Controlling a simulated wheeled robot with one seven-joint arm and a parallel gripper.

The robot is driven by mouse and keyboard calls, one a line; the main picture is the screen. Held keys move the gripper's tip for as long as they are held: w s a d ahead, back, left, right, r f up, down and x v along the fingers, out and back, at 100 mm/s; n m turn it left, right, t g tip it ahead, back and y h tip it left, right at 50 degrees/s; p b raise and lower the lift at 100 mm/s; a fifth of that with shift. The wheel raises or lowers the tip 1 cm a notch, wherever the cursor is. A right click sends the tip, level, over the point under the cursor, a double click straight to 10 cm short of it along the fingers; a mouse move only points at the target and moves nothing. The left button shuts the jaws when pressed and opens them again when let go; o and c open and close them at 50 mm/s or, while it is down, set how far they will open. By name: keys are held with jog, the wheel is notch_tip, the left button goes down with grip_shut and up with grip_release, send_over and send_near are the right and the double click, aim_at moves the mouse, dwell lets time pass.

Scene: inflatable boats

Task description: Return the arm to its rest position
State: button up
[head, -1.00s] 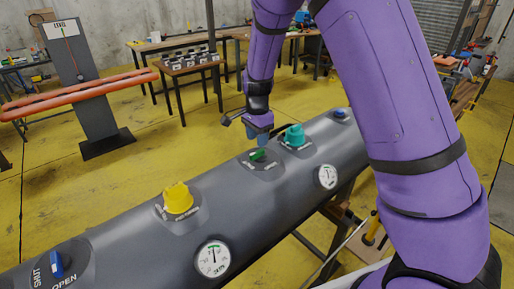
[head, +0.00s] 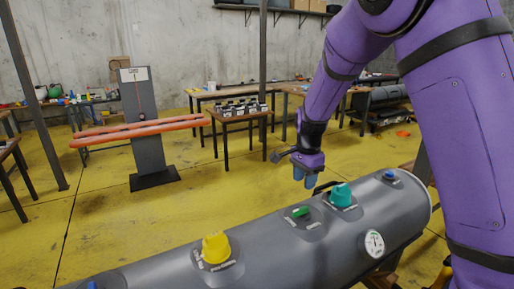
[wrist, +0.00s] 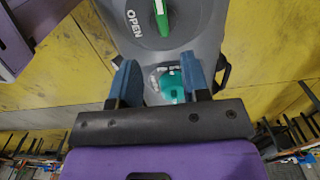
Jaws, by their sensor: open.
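My gripper (head: 305,177) is in the head view at the end of my purple arm, above the grey boat tube and apart from it. In the wrist view, its two blue fingers (wrist: 162,84) are spread with nothing held between them. The grey tube (head: 275,262) carries a green valve handle (head: 300,212), a teal knob (head: 341,195) and a yellow knob (head: 216,247). In the wrist view, the green handle (wrist: 161,16) lies beside the word OPEN, and the teal knob (wrist: 173,85) shows beyond the fingers.
A gauge (head: 374,243) and blue valves (head: 390,175) are also on the tube. A post marked LEVEL (head: 144,110) stands behind orange rails (head: 140,131). Wooden tables (head: 240,116) stand farther back. The yellow floor (head: 110,220) at left is mostly clear.

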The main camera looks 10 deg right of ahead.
jog(key=s+d+r+n+t+y, duration=0.1)
jog(key=s+d+r+n, duration=0.2)
jog(key=s+r, duration=0.45)
jog(key=s+d+r+n+t+y, duration=0.1)
jog(key=s+d+r+n, duration=0.2)
jog(key=s+r, duration=0.45)
jog(key=s+d+r+n+t+h, duration=0.1)
jog(key=s+r+n, duration=0.1)
jog(key=s, duration=0.7)
jog(key=s+d+r+n+t+h, duration=0.1)
jog(key=s+r+n+t, duration=0.1)
jog(key=s+n, duration=0.3)
jog(key=s+r, duration=0.1)
jog(key=s, duration=0.3)
jog(key=shift+s+d, duration=0.2)
jog(key=shift+d, duration=0.15)
jog(key=shift+a, duration=0.15)
